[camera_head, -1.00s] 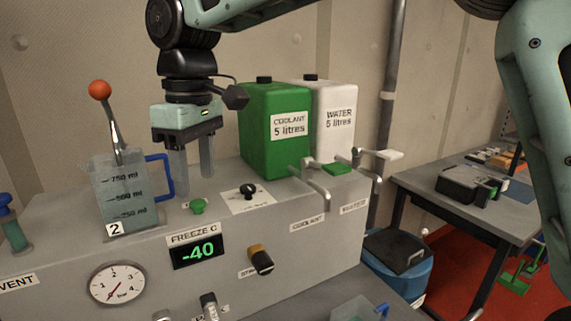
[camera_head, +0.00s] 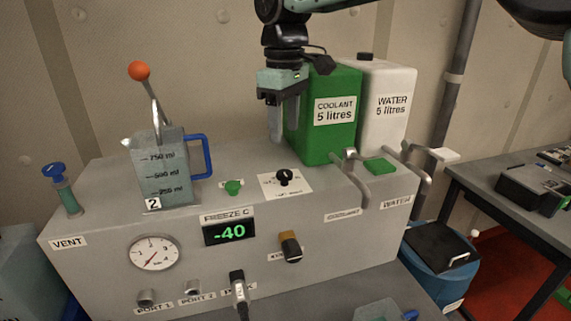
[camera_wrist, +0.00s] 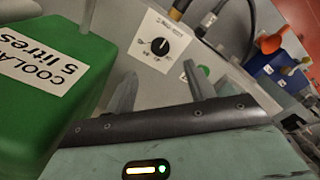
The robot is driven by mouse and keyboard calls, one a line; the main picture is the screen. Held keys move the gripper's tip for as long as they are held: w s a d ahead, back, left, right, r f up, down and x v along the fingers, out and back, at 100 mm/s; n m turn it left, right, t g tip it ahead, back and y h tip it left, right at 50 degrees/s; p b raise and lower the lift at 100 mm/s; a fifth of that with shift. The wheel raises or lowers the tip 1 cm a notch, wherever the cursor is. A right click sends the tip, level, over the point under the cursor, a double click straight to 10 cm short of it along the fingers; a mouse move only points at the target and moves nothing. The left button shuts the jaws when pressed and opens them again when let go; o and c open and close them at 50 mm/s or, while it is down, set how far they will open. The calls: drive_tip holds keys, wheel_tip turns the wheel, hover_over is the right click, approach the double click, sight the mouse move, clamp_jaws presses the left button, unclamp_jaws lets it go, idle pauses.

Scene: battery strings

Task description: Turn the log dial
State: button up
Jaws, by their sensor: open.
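The dial is a black knob (camera_head: 284,177) on a white marked plate (camera_head: 297,186) on top of the grey machine. It also shows in the wrist view as a black knob (camera_wrist: 159,46) on its white plate, beyond my fingers. I cannot read its markings clearly. My gripper (camera_head: 284,130) is open and empty, fingers pointing down, above and behind the dial in the head view and apart from it. In the wrist view the two fingers (camera_wrist: 157,85) are spread, and the dial shows between and beyond their tips.
A green coolant can (camera_head: 323,135) stands close to the right of my gripper, with a white water can (camera_head: 387,120) beside it. A jug (camera_head: 163,175) and a red-knobbed lever (camera_head: 139,71) are left. A small green knob (camera_head: 233,187) sits left of the dial; metal taps (camera_head: 362,185) are right.

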sight(285, 173)
wheel_tip(285, 173, down, 10)
drive_tip(key=shift+r+p, duration=0.1)
drive_tip(key=shift+p, duration=0.95)
drive_tip(key=c, duration=1)
